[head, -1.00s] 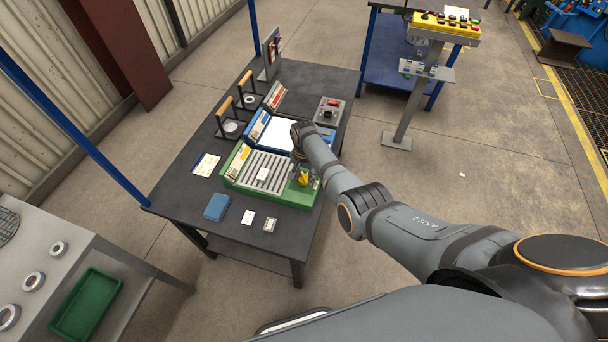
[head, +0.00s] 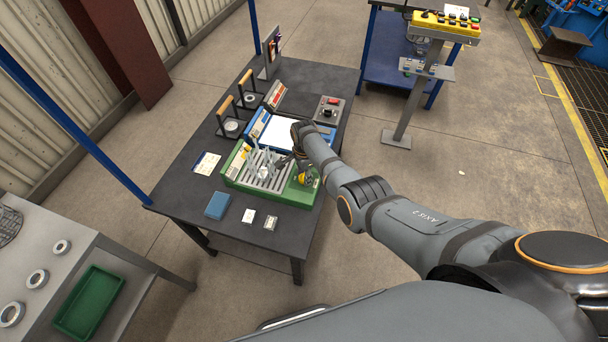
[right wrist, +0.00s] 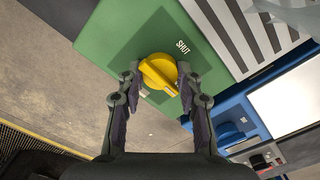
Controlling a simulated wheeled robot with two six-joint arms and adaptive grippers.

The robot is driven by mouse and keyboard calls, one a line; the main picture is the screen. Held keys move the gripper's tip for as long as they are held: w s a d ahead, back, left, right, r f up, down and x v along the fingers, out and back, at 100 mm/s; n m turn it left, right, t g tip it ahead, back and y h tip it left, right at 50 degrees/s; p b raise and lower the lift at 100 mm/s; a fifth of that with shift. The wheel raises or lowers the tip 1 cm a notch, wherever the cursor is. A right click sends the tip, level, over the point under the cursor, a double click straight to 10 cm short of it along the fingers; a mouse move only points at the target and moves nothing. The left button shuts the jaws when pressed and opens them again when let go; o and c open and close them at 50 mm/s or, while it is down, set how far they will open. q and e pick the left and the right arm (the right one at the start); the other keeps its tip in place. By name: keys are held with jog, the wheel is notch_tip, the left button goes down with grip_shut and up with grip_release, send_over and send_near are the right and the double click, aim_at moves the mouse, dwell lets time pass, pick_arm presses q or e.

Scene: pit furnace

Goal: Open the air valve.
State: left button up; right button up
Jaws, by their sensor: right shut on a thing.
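The air valve is a yellow knob (head: 305,178) on the right end of a green unit (head: 245,187) on the dark table. In the right wrist view the knob (right wrist: 158,72) sits on the green panel, with the word SHUT to its upper right. The knob's raised bar slants from upper left to lower right, off the SHUT word. My right gripper (right wrist: 158,76) has a finger on each side of the knob and is shut on it. Pale strips (head: 262,163) stand up over the unit's slotted grille (head: 270,182). My left gripper is out of view.
A blue unit (head: 260,122) with a white plate stands behind the green one. A grey box with a red button (head: 330,110) is at its right. Two wooden-handled tools stand at the left. A blue book (head: 217,205) and small cards lie in front.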

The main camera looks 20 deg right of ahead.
dwell(0.5)
jog(key=o, duration=1.2)
jog(key=shift+c, duration=0.2)
notch_tip(320, 180, up, 12)
